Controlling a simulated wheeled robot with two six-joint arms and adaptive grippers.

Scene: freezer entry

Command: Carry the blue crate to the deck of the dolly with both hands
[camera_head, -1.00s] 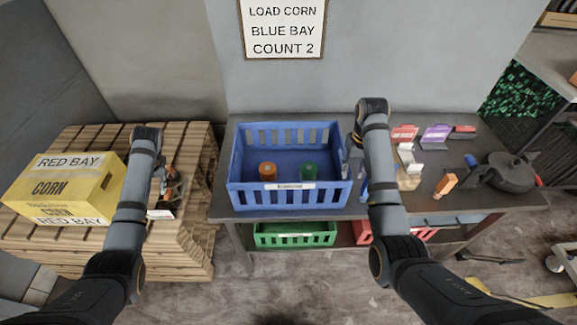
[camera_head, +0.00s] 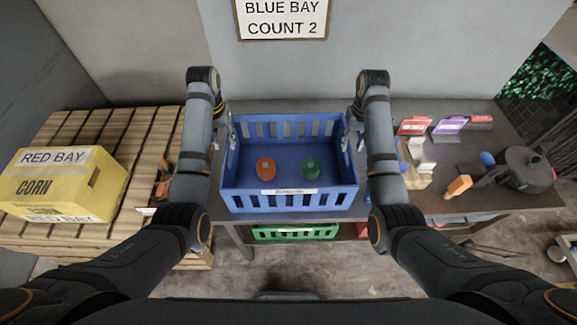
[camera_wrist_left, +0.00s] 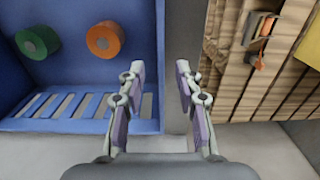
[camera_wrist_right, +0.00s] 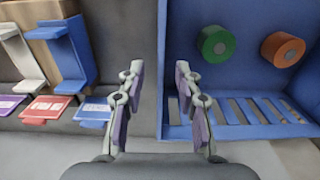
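The blue crate (camera_head: 288,201) stands upright on the dark table, holding an orange roll (camera_head: 265,168) and a green roll (camera_head: 311,169). My left gripper (camera_head: 223,137) is at its left side and my right gripper (camera_head: 352,135) at its right side. In the left wrist view the left gripper (camera_wrist_left: 160,78) is open, with the crate's side wall between its fingertips. In the right wrist view the right gripper (camera_wrist_right: 160,78) is open, with the opposite wall between its fingertips. Whether the fingers touch the walls is unclear. The dolly cannot be clearly identified.
A green crate (camera_head: 295,232) sits under the table (camera_head: 440,178). Coloured holders (camera_head: 449,125), an orange item (camera_head: 458,186) and a dark round device (camera_head: 527,170) lie to the right. A yellow corn box (camera_head: 50,186) rests on wooden pallets (camera_head: 120,150) at the left.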

